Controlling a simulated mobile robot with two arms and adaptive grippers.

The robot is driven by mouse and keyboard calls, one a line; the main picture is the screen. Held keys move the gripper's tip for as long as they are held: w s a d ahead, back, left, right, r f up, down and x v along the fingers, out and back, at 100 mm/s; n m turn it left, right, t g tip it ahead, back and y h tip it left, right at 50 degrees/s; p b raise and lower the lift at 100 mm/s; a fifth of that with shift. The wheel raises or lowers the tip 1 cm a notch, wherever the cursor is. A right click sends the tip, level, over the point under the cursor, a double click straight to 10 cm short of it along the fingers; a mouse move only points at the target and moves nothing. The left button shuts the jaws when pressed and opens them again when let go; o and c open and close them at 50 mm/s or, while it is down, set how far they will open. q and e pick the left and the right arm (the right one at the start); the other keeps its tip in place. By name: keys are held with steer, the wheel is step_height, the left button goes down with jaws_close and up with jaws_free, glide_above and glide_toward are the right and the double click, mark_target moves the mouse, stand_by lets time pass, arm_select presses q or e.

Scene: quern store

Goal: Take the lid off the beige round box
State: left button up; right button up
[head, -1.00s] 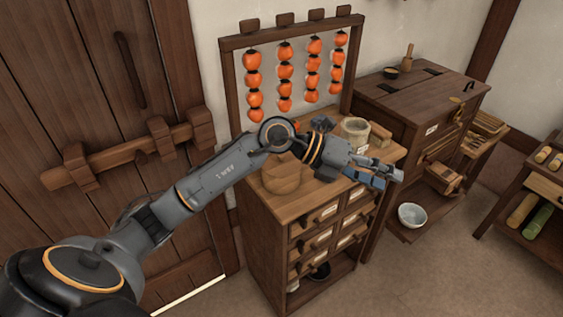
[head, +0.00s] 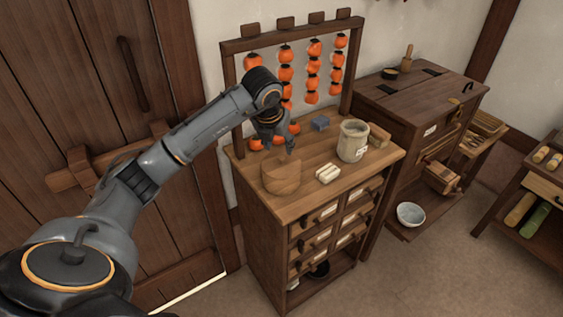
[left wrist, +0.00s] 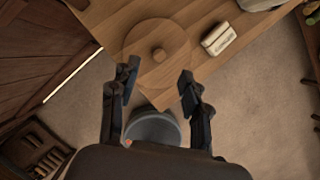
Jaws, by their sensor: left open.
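The beige round box (head: 281,180) stands near the front left of the wooden cabinet top. My left gripper (head: 284,146) points down above and just behind the box in the head view. Contact cannot be told. My right gripper is not in view.
A pale block (head: 328,173) lies right of the box. A beige crock (head: 353,141) and a small blue-grey block (head: 320,124) stand farther back. A wooden frame (head: 230,95) with hanging orange fruit rises behind. The cabinet's front edge is close to the box.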

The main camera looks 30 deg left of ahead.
mark_target(281, 156)
arm_select(q)
steer(key=p+x, duration=0.2)
steer(key=x, duration=0.3)
steer(key=shift+w+a+f+p, duration=0.1)
steer(key=shift+w+f+p, duration=0.1)
steer(key=shift+p, duration=0.2)
steer(key=shift+w+f, duration=0.1)
steer(key=shift+f, duration=0.15)
jaws_close()
